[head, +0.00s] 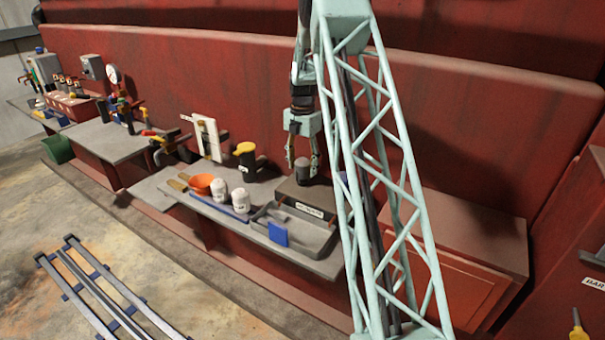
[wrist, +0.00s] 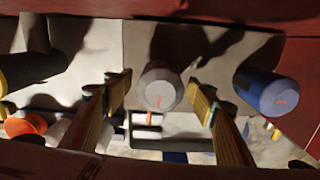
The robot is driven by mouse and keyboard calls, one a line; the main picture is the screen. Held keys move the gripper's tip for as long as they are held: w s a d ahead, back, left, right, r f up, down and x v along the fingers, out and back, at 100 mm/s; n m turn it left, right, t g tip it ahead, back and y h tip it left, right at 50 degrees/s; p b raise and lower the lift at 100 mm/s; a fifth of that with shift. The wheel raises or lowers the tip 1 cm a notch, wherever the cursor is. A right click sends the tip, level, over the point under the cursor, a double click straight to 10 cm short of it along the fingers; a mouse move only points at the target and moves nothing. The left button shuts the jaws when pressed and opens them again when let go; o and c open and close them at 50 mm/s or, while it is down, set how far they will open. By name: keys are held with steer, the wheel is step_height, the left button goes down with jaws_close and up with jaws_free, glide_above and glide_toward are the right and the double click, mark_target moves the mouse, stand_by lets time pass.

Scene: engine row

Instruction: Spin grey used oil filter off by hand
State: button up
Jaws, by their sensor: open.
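The grey used oil filter (head: 302,168) stands upright on a dark labelled block (head: 307,198) on the bench. In the wrist view the filter (wrist: 158,88) shows a round grey end with a small red mark. My gripper (head: 303,158) points down over it. In the wrist view my open gripper (wrist: 162,93) has one finger on each side of the filter, with a visible gap on both sides. How far down the fingers reach along the filter is hard to tell.
A blue cylinder (wrist: 266,92) stands right of my fingers in the wrist view. On the bench are an orange cup (head: 201,183), two white canisters (head: 218,189), a yellow-topped black container (head: 246,161) and a grey tray (head: 308,238). A red wall stands behind.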

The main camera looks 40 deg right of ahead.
steer(key=shift+r, duration=3.55)
steer(key=shift+r, duration=0.15)
step_height(320, 180, up, 6)
steer(key=p, duration=0.6)
steer(key=shift+r, duration=0.25)
steer(key=shift+f, duration=0.15)
steer(key=shift+f, duration=6.8)
steer(key=shift+c, duration=0.4)
